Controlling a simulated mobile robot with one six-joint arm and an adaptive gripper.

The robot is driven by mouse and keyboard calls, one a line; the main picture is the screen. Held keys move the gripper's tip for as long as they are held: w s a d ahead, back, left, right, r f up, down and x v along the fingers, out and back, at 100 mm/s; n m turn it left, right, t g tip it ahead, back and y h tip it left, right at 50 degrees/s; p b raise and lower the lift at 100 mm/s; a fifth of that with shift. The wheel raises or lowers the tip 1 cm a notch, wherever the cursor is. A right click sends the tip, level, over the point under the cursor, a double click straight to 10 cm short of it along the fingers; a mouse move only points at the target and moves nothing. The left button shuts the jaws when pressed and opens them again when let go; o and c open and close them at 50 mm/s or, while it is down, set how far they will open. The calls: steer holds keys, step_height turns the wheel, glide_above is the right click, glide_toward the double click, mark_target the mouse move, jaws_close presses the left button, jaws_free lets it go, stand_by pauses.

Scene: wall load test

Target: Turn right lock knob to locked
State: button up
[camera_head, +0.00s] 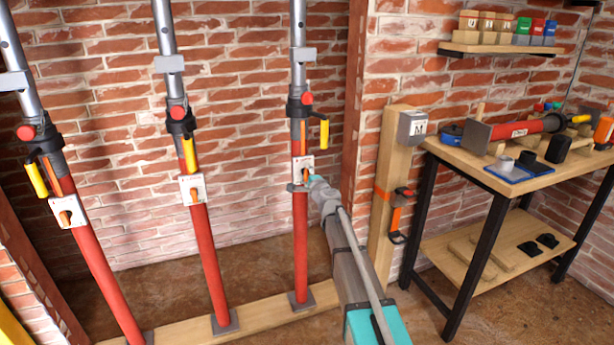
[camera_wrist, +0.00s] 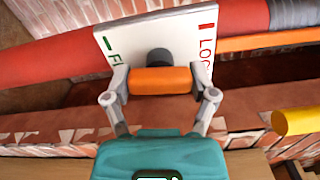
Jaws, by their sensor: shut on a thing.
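The right lock knob is an orange bar on a dark hub, seen close in the wrist view (camera_wrist: 160,80). It sits in front of a white plate (camera_wrist: 128,38) with a green mark and letters on its left and a red mark and "LOC" on its right. My gripper (camera_wrist: 162,82) is shut on the knob, one finger at each end of the bar. In the head view my gripper (camera_head: 309,183) reaches the white plate (camera_head: 303,163) on the right red prop (camera_head: 301,240) and partly covers the knob. The bar lies roughly level across the wrist view.
Two more red props stand left, with a middle knob (camera_head: 194,196) and a left knob (camera_head: 66,218) on white plates. A yellow handle (camera_head: 324,133) hangs beside the right prop, above the plate. A wooden post (camera_head: 390,190) and workbench (camera_head: 500,175) stand right.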

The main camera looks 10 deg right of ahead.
steer(key=shift+n, duration=0.7)
steer(key=o, duration=1)
steer(key=shift+o, duration=0.2)
steer(key=shift+s, duration=0.1)
steer(key=v, duration=1.1)
steer(key=shift+s, duration=0.4)
steer(key=shift+f, duration=0.1)
